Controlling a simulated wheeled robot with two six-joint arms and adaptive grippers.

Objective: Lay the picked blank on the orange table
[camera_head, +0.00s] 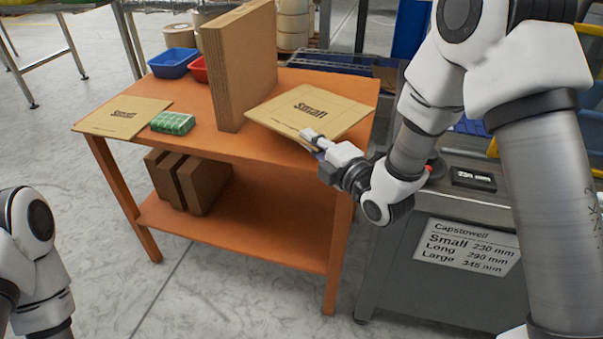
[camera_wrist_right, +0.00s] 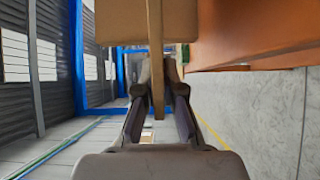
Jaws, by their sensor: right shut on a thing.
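A flat tan cardboard blank (camera_head: 322,112) marked "Small" is over the right part of the orange table (camera_head: 262,146). My right gripper (camera_head: 314,139) is shut on its near edge. In the right wrist view the blank (camera_wrist_right: 155,40) shows edge-on between the two fingers of the right gripper (camera_wrist_right: 157,95). I cannot tell whether the blank touches the tabletop. Another "Small" blank (camera_head: 123,117) lies flat at the table's left end. My left arm shows at the lower left; its gripper is out of view.
A tall brown cardboard piece (camera_head: 240,70) stands upright mid-table, close to the held blank. A green pack (camera_head: 173,123), a blue bin (camera_head: 173,62) and a red bin (camera_head: 199,69) are on the left. Brown cartons (camera_head: 200,182) sit on the lower shelf. A grey machine (camera_head: 395,270) stands right.

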